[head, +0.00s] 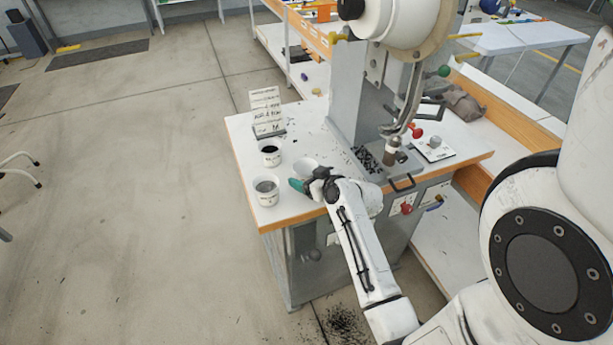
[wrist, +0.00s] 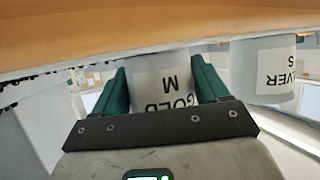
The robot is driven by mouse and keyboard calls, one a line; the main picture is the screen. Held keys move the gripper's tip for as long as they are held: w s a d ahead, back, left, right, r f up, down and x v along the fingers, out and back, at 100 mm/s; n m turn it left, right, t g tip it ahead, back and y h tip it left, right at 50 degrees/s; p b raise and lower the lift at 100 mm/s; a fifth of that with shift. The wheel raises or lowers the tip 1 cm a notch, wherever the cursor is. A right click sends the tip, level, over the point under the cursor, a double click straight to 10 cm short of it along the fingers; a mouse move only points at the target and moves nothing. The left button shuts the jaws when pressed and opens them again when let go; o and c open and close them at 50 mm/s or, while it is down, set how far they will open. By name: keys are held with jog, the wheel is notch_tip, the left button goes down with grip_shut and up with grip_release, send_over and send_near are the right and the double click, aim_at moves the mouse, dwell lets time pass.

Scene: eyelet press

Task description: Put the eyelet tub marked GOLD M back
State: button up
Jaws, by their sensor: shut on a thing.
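The GOLD M tub (wrist: 160,82) is a white tub with dark lettering, upside down in the wrist view. My gripper (wrist: 158,72) has its two green fingers shut on either side of it. In the head view my gripper (head: 304,182) is at the near edge of the bench, and the white tub (head: 305,165) shows just behind it, partly hidden. I cannot tell whether its base touches the bench top. The SILVER S tub (wrist: 264,70) stands beside it in the wrist view, apart from the fingers.
Two white tubs stand on the bench (head: 243,133) to the left, one with grey contents (head: 265,188) and one with dark contents (head: 270,153). A lettered card (head: 266,108) stands behind them. The press (head: 347,95) rises to the right. Dark bits are scattered near it.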

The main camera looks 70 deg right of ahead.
jog(key=shift+f, duration=0.2)
jog(key=o, duration=1.1)
jog(key=shift+r, duration=0.1)
